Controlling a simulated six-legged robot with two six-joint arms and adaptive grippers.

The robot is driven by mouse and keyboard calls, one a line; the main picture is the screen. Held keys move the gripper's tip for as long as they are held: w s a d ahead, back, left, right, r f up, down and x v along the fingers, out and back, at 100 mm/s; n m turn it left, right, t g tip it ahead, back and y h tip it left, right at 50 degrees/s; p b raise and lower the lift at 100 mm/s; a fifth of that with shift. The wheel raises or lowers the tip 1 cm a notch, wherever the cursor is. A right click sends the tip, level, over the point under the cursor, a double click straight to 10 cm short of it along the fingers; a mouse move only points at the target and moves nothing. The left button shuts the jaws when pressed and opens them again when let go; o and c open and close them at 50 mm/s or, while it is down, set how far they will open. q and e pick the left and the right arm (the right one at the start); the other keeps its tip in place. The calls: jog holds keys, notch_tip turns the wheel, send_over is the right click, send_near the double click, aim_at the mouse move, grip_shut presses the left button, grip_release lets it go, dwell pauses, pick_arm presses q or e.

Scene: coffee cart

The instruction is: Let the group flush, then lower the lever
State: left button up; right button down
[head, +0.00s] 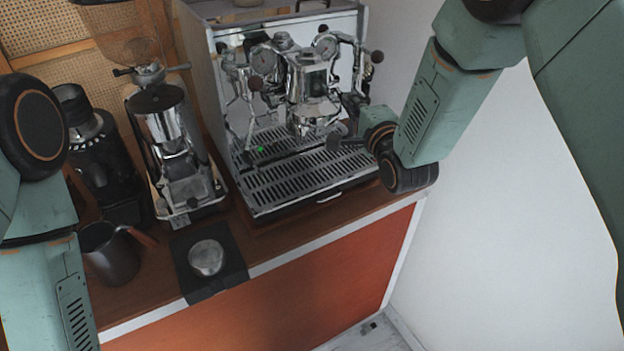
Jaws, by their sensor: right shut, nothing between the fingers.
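The chrome espresso machine (290,25) stands at the back of the counter. Its brew group (308,90) is in the middle of its front, above the slatted drip tray (300,172). My right gripper (346,125) is at the right side of the group, close to where the lever is. It is shut with nothing seen in it. The lever itself is hard to make out among the chrome parts and my gripper, and I cannot tell whether they touch. No water stream is clearly visible under the group. My left arm shows at the left edge, its gripper out of view.
A chrome grinder (172,135) and a black grinder (100,165) stand left of the machine. A dark pitcher (110,258) and a black mat (232,265) with a round metal piece (207,257) lie near the front edge. A white wall (500,220) is at right.

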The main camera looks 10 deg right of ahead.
aim_at(352, 117)
jog(key=shift+w+f+b, duration=0.1)
jog(key=shift+f+b, duration=0.8)
jog(key=shift+f, duration=0.65)
jog(key=shift+r, duration=0.2)
jog(key=shift+s, duration=0.2)
jog(key=s+d+p, duration=0.1)
jog(key=s+p, duration=0.1)
jog(key=s, duration=0.6)
jog(key=shift+d+r, duration=0.15)
jog(key=shift+r, duration=0.25)
